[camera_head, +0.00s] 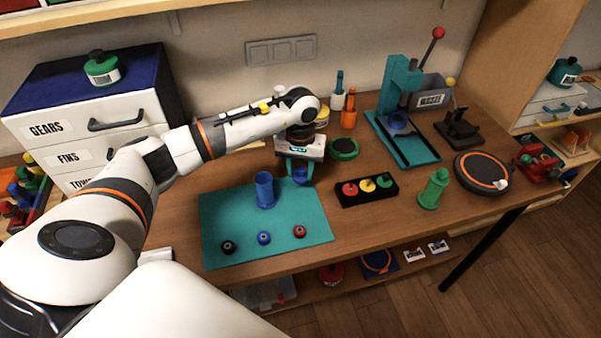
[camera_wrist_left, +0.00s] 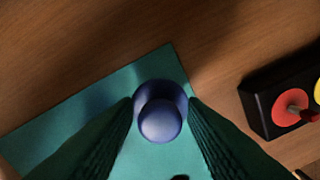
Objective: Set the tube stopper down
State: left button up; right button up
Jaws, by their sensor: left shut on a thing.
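My left gripper (camera_head: 299,176) is shut on the blue tube stopper (camera_head: 300,174), near the back right corner of the teal mat (camera_head: 225,205). In the left wrist view the stopper (camera_wrist_left: 160,121) shows as a round knob over a wider disc, between both fingers. It appears over the mat's edge; its exact height above the surface is hard to tell. A blue tube (camera_head: 265,188) stands upright on the mat, just left of the gripper. My right gripper is not in view.
Three small round parts (camera_head: 264,238) lie along the mat's front. A teal press (camera_head: 402,125) is behind. The mat's middle is clear.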

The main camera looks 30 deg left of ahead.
aim_at(301, 168)
pick_arm(q)
notch_tip(301, 168, down, 2)
jog(key=shift+f, duration=0.15)
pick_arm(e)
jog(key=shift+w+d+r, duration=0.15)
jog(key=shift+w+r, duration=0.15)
pick_arm(q)
jog(key=shift+f, duration=0.1)
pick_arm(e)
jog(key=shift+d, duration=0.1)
pick_arm(q)
jog(key=shift+f, duration=0.1)
jog(key=o, duration=0.9)
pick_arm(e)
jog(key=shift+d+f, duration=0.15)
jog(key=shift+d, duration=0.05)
pick_arm(q)
jog(key=shift+o, duration=0.2)
jog(key=shift+r, duration=0.35)
notch_tip(301, 168, up, 11)
jog(key=b, duration=0.2)
jog(key=shift+f+b, duration=0.2)
jog(key=shift+b, duration=0.15)
jog(key=shift+r, duration=0.55)
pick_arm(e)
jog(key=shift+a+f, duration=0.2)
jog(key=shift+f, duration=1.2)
